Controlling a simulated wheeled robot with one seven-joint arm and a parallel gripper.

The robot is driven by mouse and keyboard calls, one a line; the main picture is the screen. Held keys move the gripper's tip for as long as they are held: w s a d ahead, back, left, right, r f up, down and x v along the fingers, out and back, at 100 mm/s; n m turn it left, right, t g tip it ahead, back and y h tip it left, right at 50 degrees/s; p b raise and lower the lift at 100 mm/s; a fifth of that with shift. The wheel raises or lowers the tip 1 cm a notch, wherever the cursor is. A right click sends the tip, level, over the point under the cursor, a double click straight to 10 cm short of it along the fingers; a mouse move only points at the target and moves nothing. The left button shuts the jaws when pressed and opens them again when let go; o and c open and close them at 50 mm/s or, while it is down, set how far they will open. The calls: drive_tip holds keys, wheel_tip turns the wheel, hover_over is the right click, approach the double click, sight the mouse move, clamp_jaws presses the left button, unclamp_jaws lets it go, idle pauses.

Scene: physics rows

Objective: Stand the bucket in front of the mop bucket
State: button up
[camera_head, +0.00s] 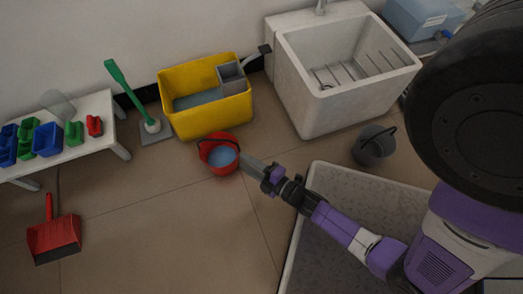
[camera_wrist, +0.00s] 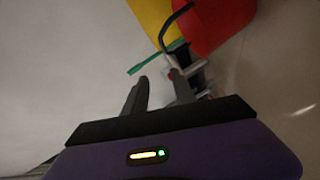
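The red bucket (camera_head: 207,163), with a dark handle and bluish contents, appears upright on the floor just in front of the yellow mop bucket (camera_head: 208,120). My gripper (camera_head: 246,162) is at its right side, with its tips close to the rim. In the wrist view my gripper's two dark fingers (camera_wrist: 159,84) are apart with a gap between them. The red bucket (camera_wrist: 222,18) shows at the top, and its dark handle curves down close to the right finger. I cannot tell whether they touch. The yellow mop bucket (camera_wrist: 152,14) is beside it.
A grey bucket (camera_head: 374,147) stands below the white sink (camera_head: 345,110). A green-handled brush (camera_head: 127,84) stands left of the mop bucket. A low white bench (camera_head: 80,143) holds coloured bins. A red dustpan (camera_head: 54,238) lies at left. Floor in front is clear.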

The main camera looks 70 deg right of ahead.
drive_tip(key=s+a+r+m+y, duration=0.2)
drive_tip(key=s+a+r+m, duration=0.1)
drive_tip(key=r, duration=0.6)
drive_tip(key=s+a+r+m+y, duration=0.1)
drive_tip(key=s+a+r+m, duration=0.2)
drive_tip(key=a+r, duration=0.3)
drive_tip(key=s+a+r+m+y, duration=0.2)
drive_tip(key=s+a+r+m, duration=0.2)
drive_tip(key=r, duration=0.9)
drive_tip(key=shift+s+a+g+y, duration=0.3)
drive_tip(key=shift+s+a+g, duration=0.1)
drive_tip(key=shift+s+a, duration=0.2)
wheel_tip(320, 180, up, 38)
drive_tip(key=p, duration=3.7)
drive_tip(key=shift+f+p, duration=0.2)
drive_tip(key=shift+p, duration=0.15)
